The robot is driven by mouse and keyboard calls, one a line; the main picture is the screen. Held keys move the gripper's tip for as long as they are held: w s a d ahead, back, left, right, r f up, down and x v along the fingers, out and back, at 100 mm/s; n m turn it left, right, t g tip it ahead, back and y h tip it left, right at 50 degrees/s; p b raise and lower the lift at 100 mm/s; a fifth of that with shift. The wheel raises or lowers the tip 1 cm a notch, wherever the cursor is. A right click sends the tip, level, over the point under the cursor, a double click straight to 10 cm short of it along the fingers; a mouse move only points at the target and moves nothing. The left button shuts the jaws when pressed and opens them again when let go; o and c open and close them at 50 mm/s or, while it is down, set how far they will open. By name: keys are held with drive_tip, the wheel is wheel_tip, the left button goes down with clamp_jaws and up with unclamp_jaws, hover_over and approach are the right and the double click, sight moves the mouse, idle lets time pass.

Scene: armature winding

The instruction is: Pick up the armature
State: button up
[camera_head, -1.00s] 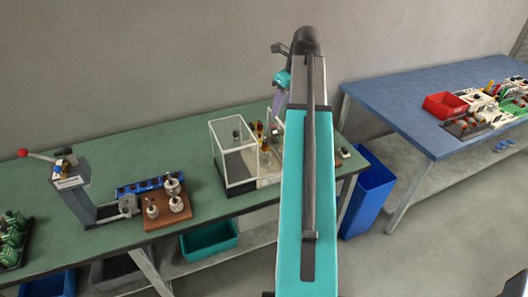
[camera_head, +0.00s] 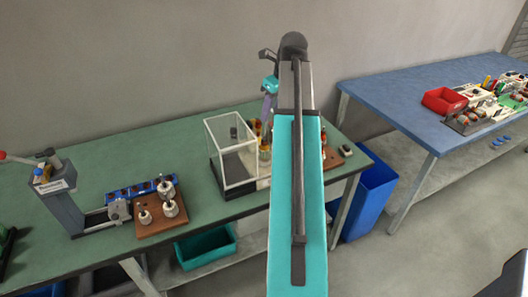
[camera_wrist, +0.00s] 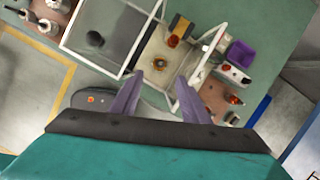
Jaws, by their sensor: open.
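My gripper (camera_wrist: 158,95) is open and empty, its two purple fingers apart above the green bench in the wrist view. Between and beyond the fingertips lies a beige plate (camera_wrist: 148,75) with a round amber-centred part (camera_wrist: 160,62), beside the clear-walled box (camera_wrist: 104,8). A brown board (camera_wrist: 213,98) with small orange-copper pieces (camera_wrist: 235,99) lies to the right; it also shows beside my arm in the head view (camera_head: 333,160). I cannot tell which of these copper-coloured parts is the armature. In the head view my arm hides part of this area and the gripper's fingertips.
A wooden board (camera_head: 150,231) with silver fixtures and a blue tray (camera_head: 115,199) stand left of the clear box, near a grey lever press (camera_head: 62,205). A purple block (camera_wrist: 240,53) is close right. A blue table (camera_head: 400,110) stands right, with a blue bin (camera_head: 370,195) between.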

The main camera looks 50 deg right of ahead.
sight(264, 136)
drive_tip(key=shift+f, duration=0.1)
drive_tip(key=shift+p+x, duration=0.95)
drive_tip(key=shift+x, duration=3.25)
drive_tip(key=shift+d, duration=0.1)
drive_tip(key=shift+p+x, duration=1.1)
drive_tip(key=shift+x, duration=1.5)
clamp_jaws()
